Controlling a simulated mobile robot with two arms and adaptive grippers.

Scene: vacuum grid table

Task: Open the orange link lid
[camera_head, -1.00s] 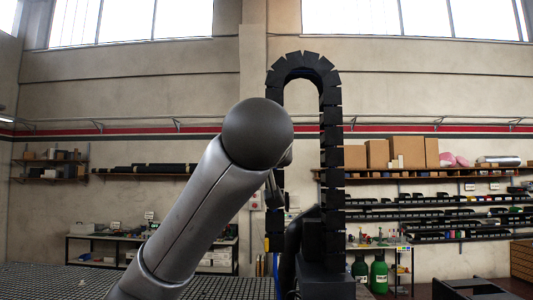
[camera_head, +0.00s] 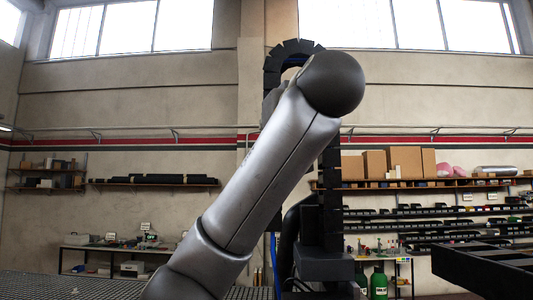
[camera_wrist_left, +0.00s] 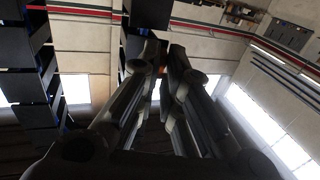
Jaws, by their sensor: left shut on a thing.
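A black cable chain of separate links forms a tall arch (camera_head: 295,47) in the head view, largely hidden behind my left arm. It also shows in the left wrist view (camera_wrist_left: 38,70) at the left, with another black strip at the top centre. In the head view the gripper is hidden behind my arm. My right gripper is not in view.
A dark grid table top (camera_head: 30,285) lies at the lower left. A black frame (camera_head: 490,268) stands at the lower right. Shelves with boxes (camera_head: 375,165), bins and a bench stand along the back wall, with green bottles (camera_head: 379,283) below.

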